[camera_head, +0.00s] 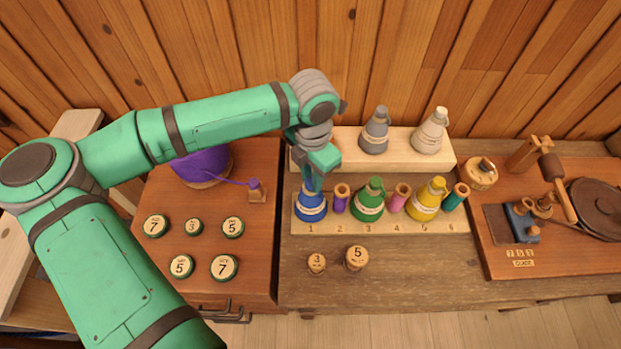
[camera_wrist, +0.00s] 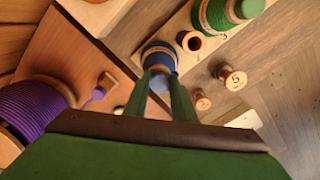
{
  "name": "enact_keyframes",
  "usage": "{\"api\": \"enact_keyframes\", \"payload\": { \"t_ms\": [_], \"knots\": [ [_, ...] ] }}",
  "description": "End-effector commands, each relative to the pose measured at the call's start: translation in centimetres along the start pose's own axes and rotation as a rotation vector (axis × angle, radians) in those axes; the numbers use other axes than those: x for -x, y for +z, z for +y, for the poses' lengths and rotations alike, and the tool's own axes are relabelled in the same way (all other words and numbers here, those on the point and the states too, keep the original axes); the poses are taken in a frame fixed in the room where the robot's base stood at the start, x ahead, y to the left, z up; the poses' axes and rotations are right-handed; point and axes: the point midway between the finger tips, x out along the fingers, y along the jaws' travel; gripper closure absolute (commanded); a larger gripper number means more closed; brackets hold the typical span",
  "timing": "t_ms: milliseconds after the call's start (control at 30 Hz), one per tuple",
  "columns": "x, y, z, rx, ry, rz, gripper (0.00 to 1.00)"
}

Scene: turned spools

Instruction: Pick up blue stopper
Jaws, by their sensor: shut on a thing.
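In the wrist view, my gripper (camera_wrist: 160,84) is shut on the blue stopper (camera_wrist: 160,62), with a finger on each side. The blue body (camera_wrist: 158,48) lies right beyond the fingertips. I cannot tell whether the stopper is apart from the body.
A purple spool (camera_head: 340,197) and a green cone (camera_head: 368,205) stand close to the right. Grey (camera_head: 375,135) and cream cones (camera_head: 430,135) stand on the raised back rack. Two small numbered spools (camera_head: 357,257) stand in front. A large purple thread spool (camera_head: 203,165) is left.

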Motion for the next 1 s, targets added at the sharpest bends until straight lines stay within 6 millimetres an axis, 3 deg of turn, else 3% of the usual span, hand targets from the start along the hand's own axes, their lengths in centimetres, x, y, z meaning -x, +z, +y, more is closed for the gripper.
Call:
{"api": "enact_keyframes", "payload": {
  "t_ms": [267,700,1000],
  "knots": [
    [2.6,-0.2,0.2,0.005,0.003,-0.002,0.97],
    [13.1,-0.1,0.2,0.005,0.004,-0.002,0.97],
    [17.2,-0.1,0.1,0.003,0.001,0.0,0.97]
  ]
}}
